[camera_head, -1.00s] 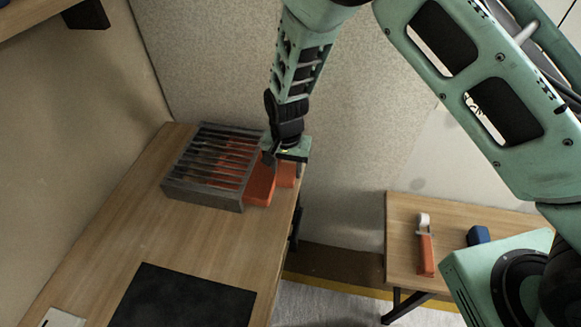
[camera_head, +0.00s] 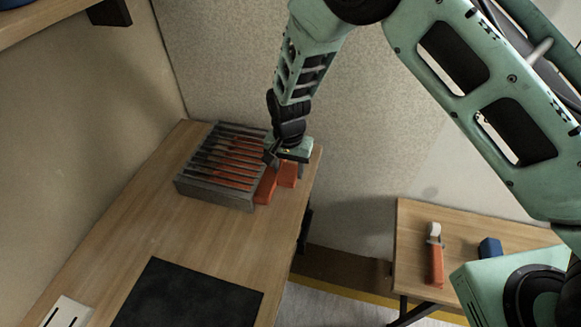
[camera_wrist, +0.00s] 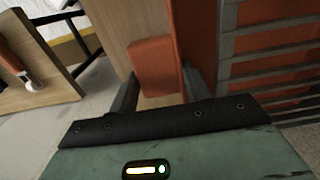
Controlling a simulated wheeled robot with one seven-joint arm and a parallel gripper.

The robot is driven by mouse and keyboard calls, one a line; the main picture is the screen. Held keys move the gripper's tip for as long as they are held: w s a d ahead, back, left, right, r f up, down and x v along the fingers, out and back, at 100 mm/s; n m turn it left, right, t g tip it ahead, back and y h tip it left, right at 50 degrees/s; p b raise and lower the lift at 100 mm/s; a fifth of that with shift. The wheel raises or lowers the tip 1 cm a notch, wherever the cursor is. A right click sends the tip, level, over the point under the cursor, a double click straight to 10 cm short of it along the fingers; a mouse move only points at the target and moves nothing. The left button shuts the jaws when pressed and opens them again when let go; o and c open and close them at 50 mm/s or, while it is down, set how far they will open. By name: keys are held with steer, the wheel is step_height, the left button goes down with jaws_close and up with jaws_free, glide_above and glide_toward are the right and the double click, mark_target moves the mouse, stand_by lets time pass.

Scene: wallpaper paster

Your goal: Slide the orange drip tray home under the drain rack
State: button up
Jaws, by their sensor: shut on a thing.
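The orange drip tray (camera_head: 265,188) lies mostly under the dark grey drain rack (camera_head: 205,192), with a narrow strip sticking out of its right side. Orange shows between the slats in the head view, and also in the wrist view, where the tray (camera_wrist: 272,75) lies beneath the rack bars (camera_wrist: 275,48). My gripper (camera_head: 285,168) is shut on the tray's orange block-like handle (camera_wrist: 153,65), beside the rack. In the wrist view the fingers of my gripper (camera_wrist: 158,90) stand on either side of the handle. The tray's far end is hidden by the rack.
The rack stands on a wooden table (camera_head: 125,225) near the back wall. A black mat (camera_head: 185,295) and a pale slotted item (camera_head: 68,312) lie nearer. A lower side table (camera_head: 465,240) at right holds an orange-handled tool (camera_head: 435,262) and a blue block (camera_head: 490,248).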

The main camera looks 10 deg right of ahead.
steer(key=shift+f, duration=0.35)
stand_by(0.4)
steer(key=o, duration=1.3)
step_height(320, 180, up, 17)
steer(key=b, duration=0.2)
steer(key=s+d+r+n, duration=0.2)
steer(key=s+d+n, duration=0.1)
steer(key=s, duration=0.6)
steer(key=s+d+r+n, duration=0.2)
steer(key=s+n, duration=0.3)
steer(key=s, duration=0.4)
steer(key=s+d+r+n, duration=0.3)
steer(key=s+n, duration=0.1)
steer(key=s, duration=0.6)
steer(key=shift+d+y, duration=0.3)
